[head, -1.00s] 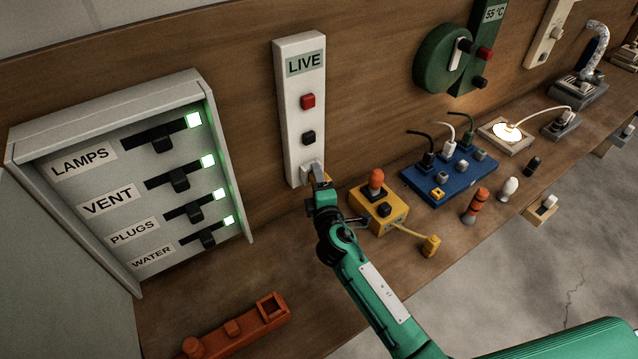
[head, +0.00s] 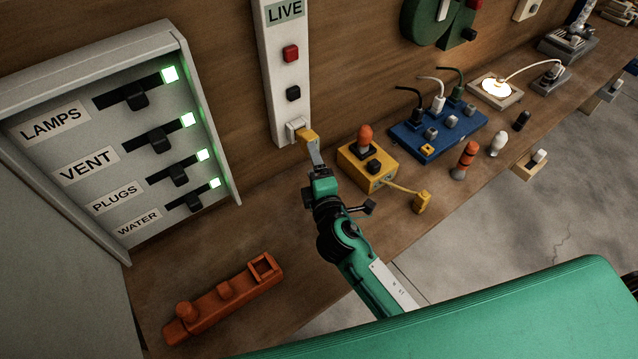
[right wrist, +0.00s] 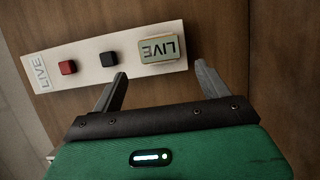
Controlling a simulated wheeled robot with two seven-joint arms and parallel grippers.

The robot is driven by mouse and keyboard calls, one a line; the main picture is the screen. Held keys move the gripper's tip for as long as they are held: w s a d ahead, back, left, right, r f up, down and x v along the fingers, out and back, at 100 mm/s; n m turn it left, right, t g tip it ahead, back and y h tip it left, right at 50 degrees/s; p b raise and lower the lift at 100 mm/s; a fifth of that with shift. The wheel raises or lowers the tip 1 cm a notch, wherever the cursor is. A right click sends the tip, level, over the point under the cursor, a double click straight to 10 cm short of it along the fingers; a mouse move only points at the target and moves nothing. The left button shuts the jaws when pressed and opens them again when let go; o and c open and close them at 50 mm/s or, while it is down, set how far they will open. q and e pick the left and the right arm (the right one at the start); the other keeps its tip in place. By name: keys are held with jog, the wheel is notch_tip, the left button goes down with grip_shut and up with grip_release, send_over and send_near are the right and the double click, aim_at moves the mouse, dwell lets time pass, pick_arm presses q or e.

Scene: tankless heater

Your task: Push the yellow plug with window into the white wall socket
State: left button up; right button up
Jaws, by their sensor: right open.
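The yellow plug with window (head: 307,135) is at the white wall socket (head: 292,131), at the lower end of the white LIVE panel (head: 286,70). In the right wrist view the plug (right wrist: 158,49) shows its window face on, with a green LIVE label inside a pale yellow rim. I cannot tell how deep it sits. My right gripper (head: 314,149) is open just in front of the plug. In the right wrist view its fingers (right wrist: 161,77) are spread on both sides of the plug, with nothing visibly held. My left gripper is not in view.
A grey switch cabinet (head: 192,60) with green lights stands at left. An orange holder (head: 222,297) lies on the bench below it. A yellow box (head: 352,163) with a corded yellow plug (head: 423,203) and a blue socket board (head: 430,140) stand right of my gripper.

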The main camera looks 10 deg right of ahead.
jog(key=s+b, duration=0.1)
jog(key=s, duration=0.3)
jog(key=shift+s, duration=0.4)
jog(key=shift+d, duration=0.15)
